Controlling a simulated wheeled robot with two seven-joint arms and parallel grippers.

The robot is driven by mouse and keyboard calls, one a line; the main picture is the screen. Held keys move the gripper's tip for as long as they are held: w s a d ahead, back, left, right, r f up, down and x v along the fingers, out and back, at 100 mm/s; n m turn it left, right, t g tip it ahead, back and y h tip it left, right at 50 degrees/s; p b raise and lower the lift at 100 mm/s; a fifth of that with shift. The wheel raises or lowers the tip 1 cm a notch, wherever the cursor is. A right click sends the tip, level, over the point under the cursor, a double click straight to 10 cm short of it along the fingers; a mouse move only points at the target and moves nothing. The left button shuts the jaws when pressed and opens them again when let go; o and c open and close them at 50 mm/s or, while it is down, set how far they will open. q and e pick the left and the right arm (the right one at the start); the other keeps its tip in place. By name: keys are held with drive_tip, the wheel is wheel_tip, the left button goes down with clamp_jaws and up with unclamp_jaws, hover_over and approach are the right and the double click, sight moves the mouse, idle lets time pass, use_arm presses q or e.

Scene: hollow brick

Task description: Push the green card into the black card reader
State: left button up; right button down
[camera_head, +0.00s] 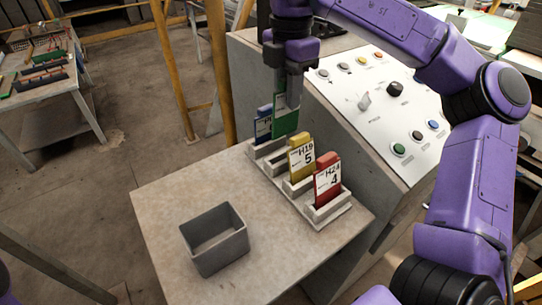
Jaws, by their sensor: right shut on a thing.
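My right gripper (288,78) is shut on the green card (285,121) and points down over the far part of the card rack (325,217). The card is upright, with its lower part beside the blue card; I cannot tell whether its lower edge touches the rack. The gripper covers the card's upper part. I cannot clearly make out the black card reader; dark parts behind my right arm are partly hidden. My left gripper is not in view.
The rack also holds a blue card (263,125), a yellow card (301,160) and a red card (327,181). An empty grey box (214,238) stands on the table (165,205). A sloped panel (372,122) with knobs and buttons rises behind the rack.

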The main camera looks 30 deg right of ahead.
sight(286, 133)
drive_tip(key=shift+s+r+m, duration=0.15)
drive_tip(key=shift+s+m, duration=0.05)
drive_tip(key=shift+m, duration=0.1)
drive_tip(key=f, duration=1)
drive_tip(key=shift+w+p, duration=0.3)
drive_tip(key=shift+p, duration=0.05)
drive_tip(key=shift+f+b, duration=0.3)
drive_tip(key=shift+b, duration=0.2)
drive_tip(key=c, duration=1)
unclamp_jaws()
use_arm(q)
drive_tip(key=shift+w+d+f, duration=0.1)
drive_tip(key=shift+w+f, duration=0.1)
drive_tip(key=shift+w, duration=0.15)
use_arm(e)
drive_tip(key=shift+o, duration=0.2)
